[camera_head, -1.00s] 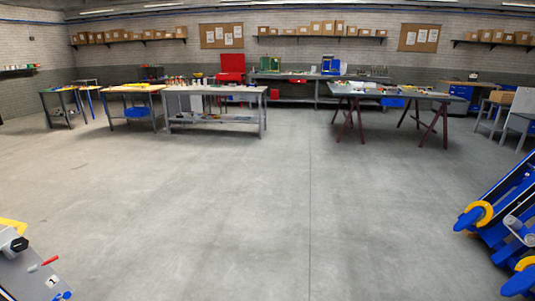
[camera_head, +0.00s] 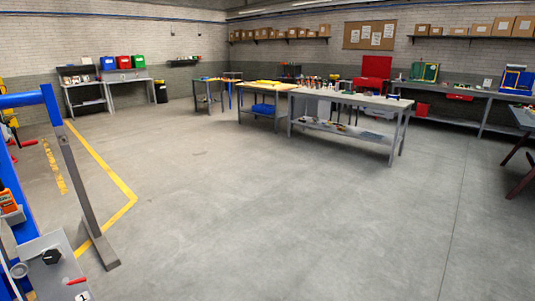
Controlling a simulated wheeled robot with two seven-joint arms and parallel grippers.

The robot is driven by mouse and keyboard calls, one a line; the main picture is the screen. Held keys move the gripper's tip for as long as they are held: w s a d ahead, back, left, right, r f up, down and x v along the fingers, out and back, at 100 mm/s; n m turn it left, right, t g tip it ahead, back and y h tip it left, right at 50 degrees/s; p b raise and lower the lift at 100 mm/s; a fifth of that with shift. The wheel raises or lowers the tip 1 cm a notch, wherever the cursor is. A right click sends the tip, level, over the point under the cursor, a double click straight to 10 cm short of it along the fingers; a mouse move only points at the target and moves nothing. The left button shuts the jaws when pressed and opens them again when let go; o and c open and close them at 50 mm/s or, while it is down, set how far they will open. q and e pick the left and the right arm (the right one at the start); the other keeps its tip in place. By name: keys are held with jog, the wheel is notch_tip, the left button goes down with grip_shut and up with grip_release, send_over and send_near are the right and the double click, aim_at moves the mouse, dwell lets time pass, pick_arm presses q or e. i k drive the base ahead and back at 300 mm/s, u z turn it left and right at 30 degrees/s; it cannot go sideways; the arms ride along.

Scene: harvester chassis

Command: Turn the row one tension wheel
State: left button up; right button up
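Part of a blue and grey machine is at the left edge. A grey plate (camera_head: 45,275) at the lower left carries a dark knob (camera_head: 52,257), a small red handle (camera_head: 77,282) and a label reading "1" (camera_head: 83,296), which is cut by the bottom edge. I cannot tell whether the dark knob is the row one tension wheel. Neither of my grippers is in view.
A grey slanted post with a foot (camera_head: 85,200) stands beside the plate, under a blue bar (camera_head: 25,99). Yellow floor lines (camera_head: 115,178) run behind it. The grey floor (camera_head: 270,220) in the middle is clear. A workbench (camera_head: 350,103) stands farther back.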

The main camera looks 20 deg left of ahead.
aim_at(51, 256)
jog(key=u, duration=0.85)
jog(key=i, duration=1.35)
jog(key=u, duration=0.75)
